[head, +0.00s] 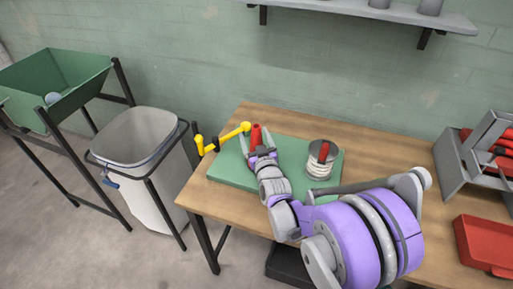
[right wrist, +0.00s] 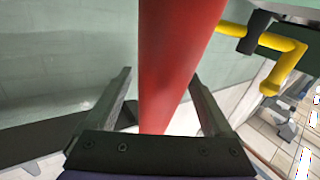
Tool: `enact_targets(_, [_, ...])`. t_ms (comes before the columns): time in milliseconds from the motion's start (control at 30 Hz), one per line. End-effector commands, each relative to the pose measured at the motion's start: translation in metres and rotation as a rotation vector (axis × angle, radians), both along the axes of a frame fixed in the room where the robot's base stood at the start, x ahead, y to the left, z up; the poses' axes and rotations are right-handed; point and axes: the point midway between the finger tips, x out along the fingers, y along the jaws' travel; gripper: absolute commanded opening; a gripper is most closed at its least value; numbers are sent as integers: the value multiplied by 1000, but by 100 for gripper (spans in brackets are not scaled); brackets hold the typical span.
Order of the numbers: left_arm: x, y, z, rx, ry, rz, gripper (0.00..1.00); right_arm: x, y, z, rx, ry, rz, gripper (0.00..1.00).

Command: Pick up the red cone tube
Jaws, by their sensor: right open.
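The red cone tube (head: 256,134) stands above the green board on the table, beside the yellow crank. It fills the middle of the right wrist view (right wrist: 175,60), close up and slightly tilted there. My right gripper (head: 261,151) is open at the tube. In the right wrist view its two fingers (right wrist: 161,76) lie on either side of the tube, with visible gaps, so they do not appear to grip it. The tube's lower part is hidden by my gripper in the head view. My left gripper is not in view.
The yellow crank (head: 228,138) is just left of the tube. A grey-topped white bobbin with a red centre (head: 321,160) stands right on the green board (head: 228,172). A red tray (head: 484,246) and a grey rack (head: 452,168) with red pieces are at right. Clear wooden tabletop (head: 385,150) lies between.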

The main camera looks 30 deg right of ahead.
Motion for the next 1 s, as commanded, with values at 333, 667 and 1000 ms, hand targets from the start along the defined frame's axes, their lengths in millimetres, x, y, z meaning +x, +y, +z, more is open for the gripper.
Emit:
enact_targets(333, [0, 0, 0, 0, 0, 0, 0, 6, -2, 0, 0, 0, 0, 81])
enact_targets(667, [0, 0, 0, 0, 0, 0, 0, 6, -2, 0, 0, 0, 0, 21])
enact_targets(1000, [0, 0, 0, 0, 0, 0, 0, 6, -2, 0, 0, 0, 0, 0])
